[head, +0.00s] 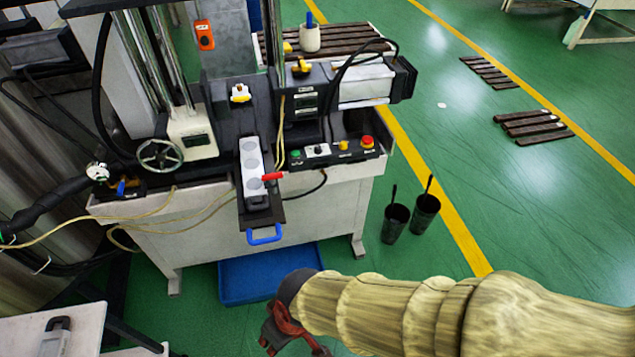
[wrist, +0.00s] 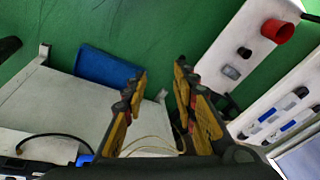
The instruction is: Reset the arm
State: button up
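My arm (head: 420,312), in a tan ribbed sleeve, reaches in from the lower right of the head view. My gripper (head: 288,338) is at its left end, low in the picture, in front of the machine (head: 225,150) and apart from it. In the wrist view my gripper (wrist: 160,72) has two yellow and dark fingers spread apart with nothing between them. The fingertips in the head view are partly cut off by the lower edge.
A blue tray (head: 262,272) lies on the floor under the machine. A blue-handled mould plate (head: 264,234) juts from the machine's front. Two black cups (head: 396,222) stand right of it. A white table (head: 70,335) is at lower left.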

jog(key=w+d+r+m+t+h, duration=0.1)
jog(key=w+d+r+m, duration=0.1)
jog(key=d+r, duration=0.5)
jog(key=w+d+r+m+t+h, duration=0.1)
jog(key=w+d+r+m+t, duration=0.1)
jog(key=d+r, duration=0.5)
jog(key=w+d+r+m+t, duration=0.2)
jog(key=w+d+r+m, duration=0.2)
jog(key=d, duration=0.9)
notch_tip(320, 180, up, 3)
jog(key=shift+w+d+r+m+h, duration=0.15)
jog(key=shift+w+m+h, duration=0.1)
jog(key=shift+m+h, duration=0.25)
jog(key=shift+o, duration=0.3)
